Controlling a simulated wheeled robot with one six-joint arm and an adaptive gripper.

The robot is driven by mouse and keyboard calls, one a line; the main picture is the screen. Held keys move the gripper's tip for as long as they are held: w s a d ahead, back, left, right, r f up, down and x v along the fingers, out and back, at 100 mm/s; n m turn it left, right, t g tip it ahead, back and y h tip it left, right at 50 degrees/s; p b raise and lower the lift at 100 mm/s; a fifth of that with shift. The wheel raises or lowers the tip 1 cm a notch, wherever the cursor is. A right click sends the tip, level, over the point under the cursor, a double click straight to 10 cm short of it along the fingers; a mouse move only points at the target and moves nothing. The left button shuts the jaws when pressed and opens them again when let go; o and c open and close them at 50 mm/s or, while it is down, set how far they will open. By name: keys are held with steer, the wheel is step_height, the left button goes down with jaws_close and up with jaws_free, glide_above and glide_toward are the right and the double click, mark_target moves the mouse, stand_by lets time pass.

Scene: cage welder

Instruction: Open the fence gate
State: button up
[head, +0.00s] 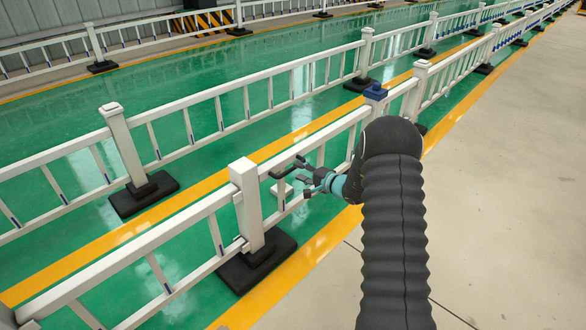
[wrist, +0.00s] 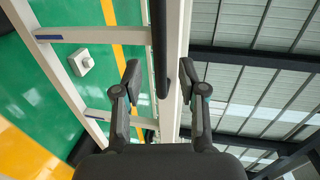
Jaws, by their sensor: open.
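My gripper (head: 288,181) is beside this panel, close to the white post. In the wrist view my gripper (wrist: 160,80) is open, with one finger on each side of a white rail (wrist: 175,95). A long dark bar (wrist: 158,45) runs along that rail between the fingers, like a handle. I cannot tell whether the fingers touch anything.
A second white fence (head: 225,92) runs parallel beyond the green floor (head: 210,112). Black post bases (head: 258,262) stand on the floor. A small white block (wrist: 82,62) shows against the green in the wrist view. Bare concrete (head: 510,190) is clear at the right.

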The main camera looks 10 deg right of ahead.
mark_target(294, 169)
steer(key=shift+x, duration=2.35)
